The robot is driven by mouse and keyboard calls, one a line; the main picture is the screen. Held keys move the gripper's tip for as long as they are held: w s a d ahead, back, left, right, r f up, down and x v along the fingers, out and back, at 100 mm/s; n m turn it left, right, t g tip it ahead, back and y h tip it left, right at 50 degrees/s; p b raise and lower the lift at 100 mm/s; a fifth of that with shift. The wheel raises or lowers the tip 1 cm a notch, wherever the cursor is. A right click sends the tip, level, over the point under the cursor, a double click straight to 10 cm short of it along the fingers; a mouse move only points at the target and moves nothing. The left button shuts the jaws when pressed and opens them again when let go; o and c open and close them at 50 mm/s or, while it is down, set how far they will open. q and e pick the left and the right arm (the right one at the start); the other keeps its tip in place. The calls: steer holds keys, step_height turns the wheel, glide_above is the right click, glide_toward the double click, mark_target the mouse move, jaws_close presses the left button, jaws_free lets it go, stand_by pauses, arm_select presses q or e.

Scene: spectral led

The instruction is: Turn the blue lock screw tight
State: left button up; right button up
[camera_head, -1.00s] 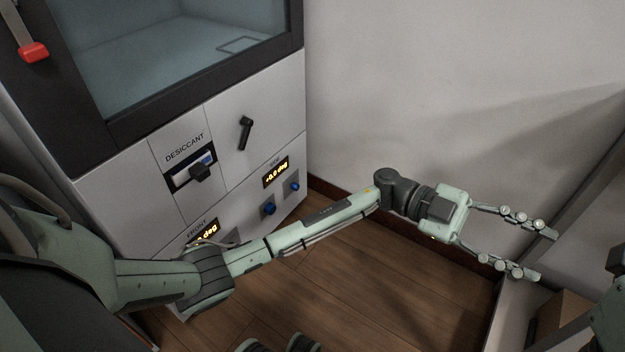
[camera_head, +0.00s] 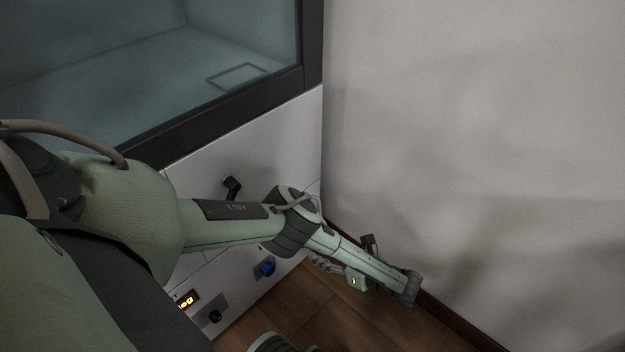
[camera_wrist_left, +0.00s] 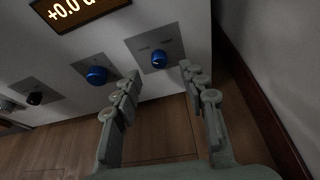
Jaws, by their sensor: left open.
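Two blue knobs show on the white cabinet front in the left wrist view. The right one (camera_wrist_left: 158,58) sits on a grey plate with small lettering too blurred to read; the left one (camera_wrist_left: 97,75) is on a plainer plate. I cannot tell from lettering which is the lock screw. My left gripper (camera_wrist_left: 160,76) is open and empty, its fingertips framing the right knob, apparently short of it. In the head view one blue knob (camera_head: 265,268) shows below my left arm; the other is hidden. The left gripper (camera_head: 318,261) points toward the cabinet. My right gripper is out of view.
A lit display (camera_wrist_left: 78,10) is above the knobs. A black knob (camera_wrist_left: 36,98) is farther left. A dark handle (camera_head: 232,187) sticks out of the cabinet above my arm. The grey wall (camera_head: 470,150) stands close on the right, with wooden floor (camera_head: 340,320) below.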

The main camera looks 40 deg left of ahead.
arm_select(q)
steer(key=b+x, duration=0.1)
steer(key=x, duration=0.5)
steer(key=shift+s+f, duration=0.1)
steer(key=shift+f, duration=0.05)
steer(key=shift+c, duration=0.4)
jaws_close()
